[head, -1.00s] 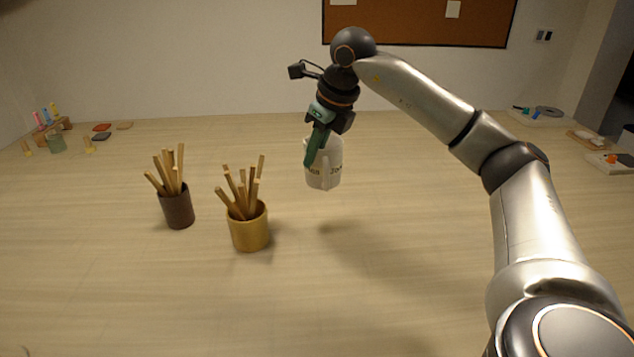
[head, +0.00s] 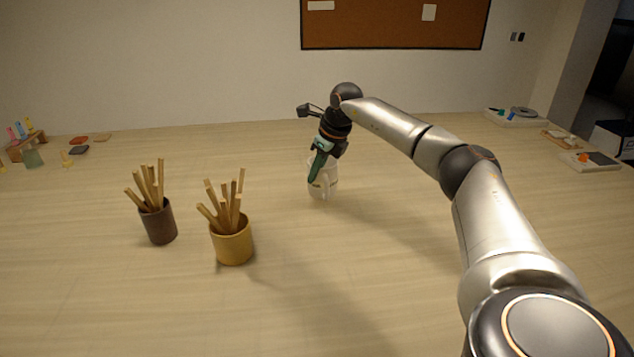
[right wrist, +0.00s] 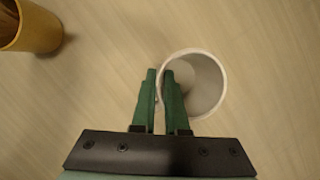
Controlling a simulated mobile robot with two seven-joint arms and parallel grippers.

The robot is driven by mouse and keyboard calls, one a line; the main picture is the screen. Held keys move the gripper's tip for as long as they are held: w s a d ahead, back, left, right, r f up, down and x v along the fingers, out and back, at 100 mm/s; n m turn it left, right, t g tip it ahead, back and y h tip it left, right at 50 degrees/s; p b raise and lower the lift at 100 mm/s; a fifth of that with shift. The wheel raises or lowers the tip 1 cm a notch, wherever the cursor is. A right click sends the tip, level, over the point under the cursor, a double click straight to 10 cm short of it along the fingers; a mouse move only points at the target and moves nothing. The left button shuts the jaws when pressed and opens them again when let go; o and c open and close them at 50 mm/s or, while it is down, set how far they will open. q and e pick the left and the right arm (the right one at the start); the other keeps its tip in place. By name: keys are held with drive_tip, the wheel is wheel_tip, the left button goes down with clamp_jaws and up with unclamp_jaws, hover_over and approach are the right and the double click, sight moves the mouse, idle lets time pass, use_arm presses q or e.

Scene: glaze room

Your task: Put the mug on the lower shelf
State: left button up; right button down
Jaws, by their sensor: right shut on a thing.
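The white mug (head: 329,188) with dark lettering is upright in the head view, at or just above the tabletop; I cannot tell if it touches. My right gripper (head: 316,172) is shut on the mug's wall. In the right wrist view the right gripper (right wrist: 162,78) has one green finger outside the mug (right wrist: 221,92) and the other at its rim, overlapping the opening. The mug looks empty inside. My left gripper is not in view. No shelf shows in these frames.
A dark brown cup (head: 160,228) and a mustard cup (head: 232,247), both holding wooden sticks, stand left of the mug. Small items lie at the far left, and trays (head: 590,162) at the far right. The table (head: 330,290) in front is clear.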

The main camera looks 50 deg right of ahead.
sight(312, 194)
drive_tip(key=shift+w+d+f, duration=0.1)
drive_tip(key=shift+d+f, duration=0.15)
drive_tip(key=shift+f, duration=1.55)
drive_tip(key=shift+f, duration=0.1)
drive_tip(key=c, duration=0.9)
unclamp_jaws()
drive_tip(key=shift+c, duration=0.2)
